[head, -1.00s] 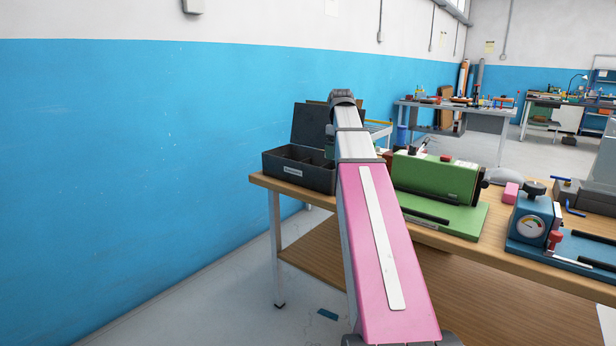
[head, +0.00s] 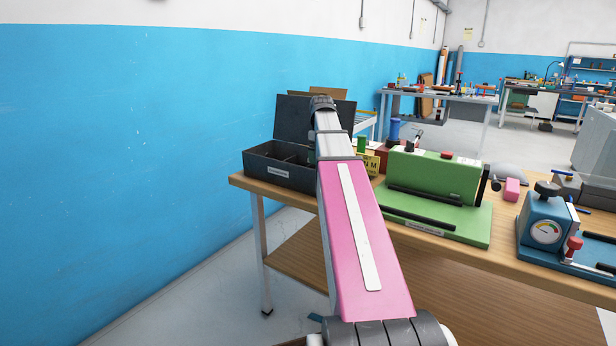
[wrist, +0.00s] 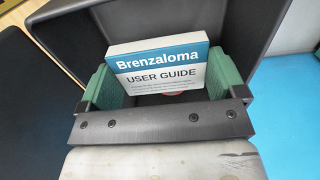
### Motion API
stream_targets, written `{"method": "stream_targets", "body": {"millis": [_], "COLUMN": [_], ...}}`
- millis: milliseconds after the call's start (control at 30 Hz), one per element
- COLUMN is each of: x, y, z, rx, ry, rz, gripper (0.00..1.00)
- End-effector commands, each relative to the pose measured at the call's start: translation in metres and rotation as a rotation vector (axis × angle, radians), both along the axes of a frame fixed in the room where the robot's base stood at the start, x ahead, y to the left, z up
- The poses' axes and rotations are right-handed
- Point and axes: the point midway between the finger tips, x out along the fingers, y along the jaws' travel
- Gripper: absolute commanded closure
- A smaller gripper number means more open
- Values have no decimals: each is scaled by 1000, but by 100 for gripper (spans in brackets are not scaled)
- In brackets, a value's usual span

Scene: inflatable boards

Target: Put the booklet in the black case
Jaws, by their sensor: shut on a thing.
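The black case (head: 262,171) stands open at the left end of the workbench, with its lid raised at the back and dividers inside. The booklet (wrist: 158,62) is white and blue, with "Brenzaloma USER GUIDE" on its cover. In the wrist view my gripper (wrist: 157,85) has its green fingers shut on the booklet's two sides. The booklet is over or inside a dark walled compartment of the case (wrist: 258,28); I cannot tell whether it touches the bottom. In the head view my arm hides the gripper and booklet.
A green machine (head: 433,178) stands just right of the arm, with a yellow sign (head: 372,164) beside it. A blue gauge device (head: 544,225) is further right on the workbench (head: 480,257). The blue wall (head: 130,150) is close on the left.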

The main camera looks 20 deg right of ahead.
Motion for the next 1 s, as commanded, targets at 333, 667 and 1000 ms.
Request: {"method": "stream_targets", "body": {"millis": [333,667,1000], "x": [-1,-1,0], "y": [0,0,0], "z": [-50,-83,-88], "rx": [1,0,0], "ry": [1,0,0], "rz": [0,0,0], "gripper": [34,34,34]}}
